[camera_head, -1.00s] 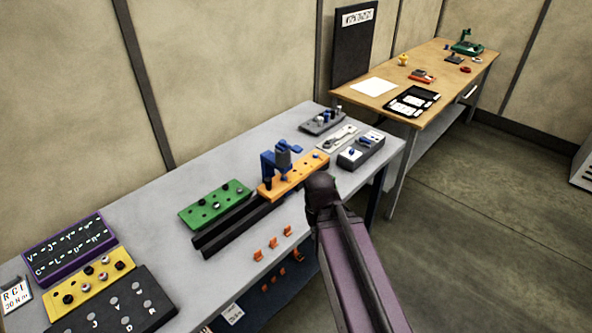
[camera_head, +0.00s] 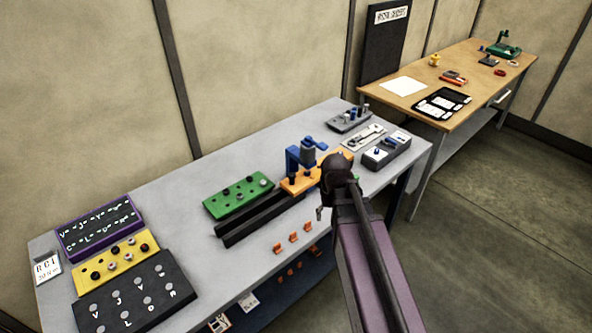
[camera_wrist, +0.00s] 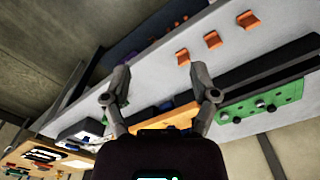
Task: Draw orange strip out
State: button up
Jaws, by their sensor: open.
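The orange strip (camera_head: 291,185) lies on the grey bench at the far end of a black rail (camera_head: 262,218), with a blue clamp (camera_head: 308,153) standing over it. In the wrist view a part of the strip (camera_wrist: 178,117) shows behind and between my fingers. My gripper (camera_wrist: 160,86) is open and empty, with its two fingers spread. In the head view it is in front of the strip's right end, and its fingers are mostly hidden. I cannot tell the gap to the strip.
A green block (camera_head: 238,196) with knobs sits left of the strip. Small orange clips (camera_head: 293,237) line the front edge. A grey box (camera_head: 385,152) and a grey tray (camera_head: 349,119) stand behind right. A wooden table (camera_head: 470,75) is farther back. The bench between the clips and rail looks clear.

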aim_at(292, 174)
jog(key=w+a+r+p, duration=0.2)
jog(key=w+a, duration=0.1)
jog(key=w, duration=0.5)
jog(key=w+a+r+n+p, duration=0.1)
jog(key=w+a+r+p, duration=0.2)
jog(key=w, duration=0.6)
jog(key=w+a+r+n+p, duration=0.1)
jog(key=w+a+r+p, duration=0.1)
jog(key=w, duration=0.6)
jog(key=shift+w+a+r, duration=0.4)
jog(key=shift+a+r, duration=0.2)
jog(key=shift+a, duration=0.1)
jog(key=shift+f, duration=0.1)
notch_tip(292, 174, down, 14)
jog(key=b, duration=1.3)
jog(key=shift+r, duration=0.2)
jog(key=shift+d, duration=0.1)
grip_shut()
